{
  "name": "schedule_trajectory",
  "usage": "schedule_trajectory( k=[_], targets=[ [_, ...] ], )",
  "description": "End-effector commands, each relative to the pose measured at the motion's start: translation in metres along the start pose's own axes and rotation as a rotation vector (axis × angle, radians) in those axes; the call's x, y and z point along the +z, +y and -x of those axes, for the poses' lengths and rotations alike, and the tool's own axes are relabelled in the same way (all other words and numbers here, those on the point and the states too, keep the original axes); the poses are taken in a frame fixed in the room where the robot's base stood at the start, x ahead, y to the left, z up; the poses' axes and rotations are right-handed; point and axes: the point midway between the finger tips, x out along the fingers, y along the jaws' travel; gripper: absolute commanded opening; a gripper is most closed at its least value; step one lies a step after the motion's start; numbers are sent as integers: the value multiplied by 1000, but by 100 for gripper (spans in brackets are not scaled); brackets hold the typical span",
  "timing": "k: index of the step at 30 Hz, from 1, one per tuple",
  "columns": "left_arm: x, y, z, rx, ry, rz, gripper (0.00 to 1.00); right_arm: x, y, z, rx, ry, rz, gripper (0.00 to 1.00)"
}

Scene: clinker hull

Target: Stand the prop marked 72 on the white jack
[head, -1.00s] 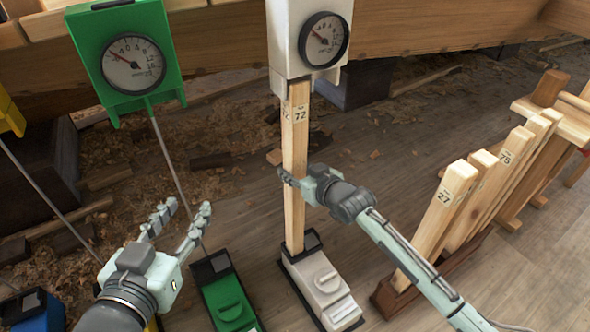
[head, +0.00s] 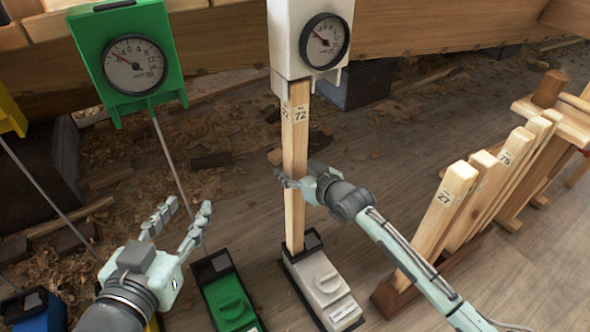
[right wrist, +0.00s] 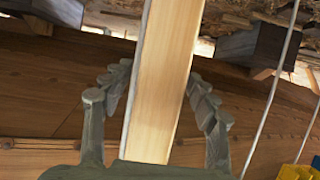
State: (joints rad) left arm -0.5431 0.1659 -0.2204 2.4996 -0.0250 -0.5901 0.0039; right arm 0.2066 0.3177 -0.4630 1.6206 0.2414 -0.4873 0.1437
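The wooden prop marked 72 (head: 295,160) stands nearly upright, its foot at the head of the white jack (head: 323,285) and its top at the underside of the white gauge box (head: 290,45). It also fills the middle of the right wrist view (right wrist: 165,80). My right gripper (head: 288,181) is around the prop at mid-height. In the right wrist view its fingers (right wrist: 158,88) are spread on both sides of the prop, with a gap visible at the left finger. My left gripper (head: 183,215) is open and empty, above and left of the green jack (head: 230,300).
A green gauge box (head: 130,60) hangs at left with a thin rod below it. A brown rack (head: 400,292) at right holds several props, including those marked 27 (head: 445,205) and 75 (head: 507,165). A wooden bench (head: 560,120) stands behind. Shavings litter the floor under the hull.

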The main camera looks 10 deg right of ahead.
Motion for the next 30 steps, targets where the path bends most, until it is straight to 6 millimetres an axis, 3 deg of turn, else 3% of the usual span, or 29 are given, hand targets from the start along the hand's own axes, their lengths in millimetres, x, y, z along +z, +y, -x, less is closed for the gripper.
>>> schedule_trajectory(
  k=[11, 24, 30],
  targets=[
    [0, 0, 0, 0, 0, 0, 40, 4, 0, 6, 0, -7, -1, 62],
    [0, 0, 0, 0, 0, 0, 40, 2, 0, 91, 0, -4, 1, 62],
    [0, 0, 0, 0, 0, 0, 40, 1, 0, 115, 1, -3, 0, 62]
  ],
)
